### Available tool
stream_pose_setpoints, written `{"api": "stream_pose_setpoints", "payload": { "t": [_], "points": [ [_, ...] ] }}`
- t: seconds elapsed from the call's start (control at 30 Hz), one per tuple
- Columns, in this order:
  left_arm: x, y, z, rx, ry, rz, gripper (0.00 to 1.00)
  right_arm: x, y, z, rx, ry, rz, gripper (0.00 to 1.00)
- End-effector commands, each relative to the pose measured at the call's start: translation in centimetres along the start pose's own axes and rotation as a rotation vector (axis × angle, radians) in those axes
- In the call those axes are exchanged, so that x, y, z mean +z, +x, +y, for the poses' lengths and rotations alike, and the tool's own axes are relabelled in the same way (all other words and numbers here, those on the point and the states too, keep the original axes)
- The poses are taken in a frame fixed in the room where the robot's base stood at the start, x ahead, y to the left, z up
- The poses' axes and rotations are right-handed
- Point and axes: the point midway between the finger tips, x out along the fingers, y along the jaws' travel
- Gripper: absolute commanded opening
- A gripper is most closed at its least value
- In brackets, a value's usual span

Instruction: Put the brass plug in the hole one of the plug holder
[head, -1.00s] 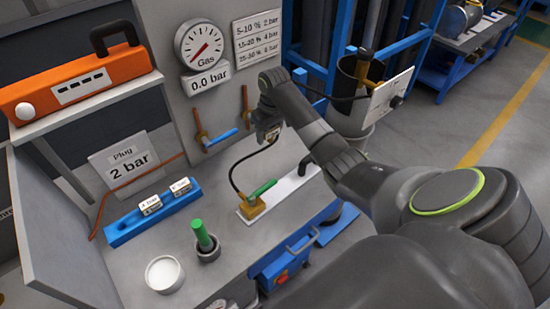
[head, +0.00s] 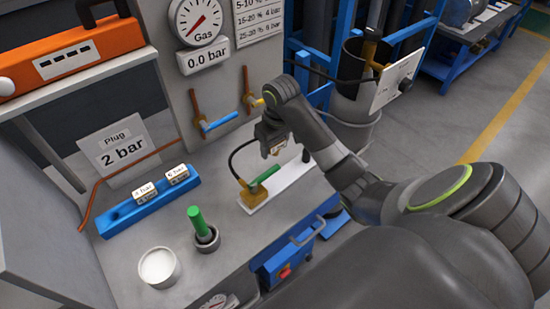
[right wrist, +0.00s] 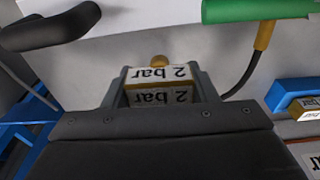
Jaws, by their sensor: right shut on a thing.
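My right gripper (head: 274,148) is shut on the brass plug (right wrist: 160,73), a block with white "2 bar" labels and a rounded brass tip. In the head view it hangs at the back end of the white plate, right of the plug holder and apart from it. The blue plug holder (head: 114,225) lies on the bench at left, with two labelled plugs (head: 177,175) in its middle and right places. A dark empty hole shows at its left end. Part of the holder shows at the right of the right wrist view (right wrist: 287,90). My left gripper is not in view.
A brass valve with a green handle (head: 264,175) and a black hose stands on the white plate (head: 285,183). A green-handled piece (head: 195,220) stands in a grey cup, near a white bowl (head: 159,267). Behind are the "Plug 2 bar" sign (head: 120,150) and a blue-handled valve (head: 219,121).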

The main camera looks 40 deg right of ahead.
Motion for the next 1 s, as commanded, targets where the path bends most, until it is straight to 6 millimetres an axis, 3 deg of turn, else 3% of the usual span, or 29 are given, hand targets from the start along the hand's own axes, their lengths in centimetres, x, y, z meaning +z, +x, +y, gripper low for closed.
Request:
{"api": "stream_pose_setpoints", "payload": {
  "t": [0.33, 0.73, 0.77, 0.9, 1.0],
  "points": [
    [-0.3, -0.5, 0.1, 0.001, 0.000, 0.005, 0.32, 0.5, 4.3, -0.1, 0.000, 0.000, 0.001, 0.28],
    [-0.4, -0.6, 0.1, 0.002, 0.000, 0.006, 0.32, 0.5, 4.8, 0.0, 0.000, -0.002, 0.002, 0.28],
    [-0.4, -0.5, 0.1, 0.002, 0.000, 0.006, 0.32, 0.5, 4.8, 0.0, 0.000, -0.002, 0.002, 0.55],
    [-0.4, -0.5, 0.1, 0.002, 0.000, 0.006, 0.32, 0.5, 4.8, 0.0, 0.000, -0.002, 0.002, 0.73],
    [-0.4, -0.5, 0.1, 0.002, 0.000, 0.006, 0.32, 0.5, 4.8, 0.0, 0.000, -0.001, 0.002, 0.74]
  ]
}}
